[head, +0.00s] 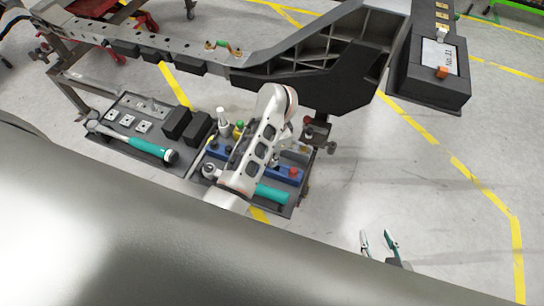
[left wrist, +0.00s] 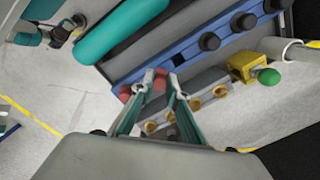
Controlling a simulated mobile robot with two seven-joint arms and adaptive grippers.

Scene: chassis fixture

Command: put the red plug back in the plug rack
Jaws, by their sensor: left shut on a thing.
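The plug rack is the long blue bar with several black plugs, in the head view (head: 282,173) and the left wrist view (left wrist: 192,50). My left gripper (left wrist: 163,78) is shut at the near end of this rack. Red shows between its fingertips, on the red plug (left wrist: 160,83), and another red patch (left wrist: 125,94) shows left of the finger. I cannot tell whether the plug is seated or just above the bar. In the head view red shows at the rack's right end (head: 293,172), and my arm hides the left fingertips. My right gripper (head: 380,242) is open and empty, above the floor.
A teal handle (left wrist: 120,30) lies beside the rack. Brass-tipped parts (left wrist: 195,103) and a yellow block with a green knob (left wrist: 243,68) stand on its other side. The black chassis beam (head: 330,75) runs behind. Floor at right is clear.

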